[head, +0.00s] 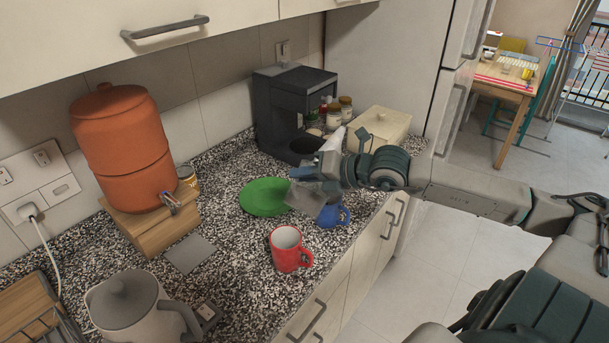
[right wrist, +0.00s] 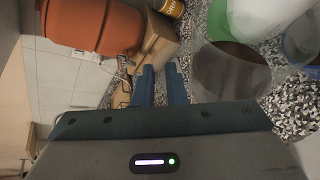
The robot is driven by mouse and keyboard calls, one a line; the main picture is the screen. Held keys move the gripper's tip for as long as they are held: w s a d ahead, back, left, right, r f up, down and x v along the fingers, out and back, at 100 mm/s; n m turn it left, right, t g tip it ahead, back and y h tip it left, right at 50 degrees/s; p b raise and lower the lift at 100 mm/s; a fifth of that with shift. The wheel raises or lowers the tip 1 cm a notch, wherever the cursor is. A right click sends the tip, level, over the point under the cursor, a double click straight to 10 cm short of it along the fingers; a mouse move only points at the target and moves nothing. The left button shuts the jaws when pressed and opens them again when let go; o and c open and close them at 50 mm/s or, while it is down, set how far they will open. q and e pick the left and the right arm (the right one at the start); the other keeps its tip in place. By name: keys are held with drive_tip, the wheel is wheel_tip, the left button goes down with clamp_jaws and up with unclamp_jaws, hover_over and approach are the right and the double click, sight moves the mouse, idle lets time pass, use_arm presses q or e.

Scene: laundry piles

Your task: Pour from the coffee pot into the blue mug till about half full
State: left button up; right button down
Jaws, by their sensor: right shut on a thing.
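My right gripper (head: 308,176) is shut on the coffee pot (head: 304,198), a see-through glass pot, and holds it above the counter. In the right wrist view the pot, with dark coffee (right wrist: 230,70) in it, is right of the fingers (right wrist: 160,85); the exact grip is hard to see. The blue mug (head: 335,216) stands on the counter just right of and below the pot, partly hidden by it. It also shows at the right edge of the right wrist view (right wrist: 291,48). I cannot see its inside clearly, nor any stream. My left gripper is not in view.
A red mug (head: 288,250) stands in front of the pot, and a green plate (head: 262,197) lies to its left. The black coffee machine (head: 285,90), jars and a cream box (head: 382,130) stand behind. An orange dispenser (head: 122,150) and grey kettle (head: 125,300) are left.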

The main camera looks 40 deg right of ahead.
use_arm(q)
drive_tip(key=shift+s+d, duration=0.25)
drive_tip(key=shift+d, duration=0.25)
use_arm(e)
drive_tip(key=shift+w+d+r+m, duration=0.1)
drive_tip(key=shift+d+r+m, duration=0.3)
drive_tip(key=shift+r, duration=0.05)
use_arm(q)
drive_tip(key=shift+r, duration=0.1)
use_arm(e)
drive_tip(key=shift+d, duration=0.1)
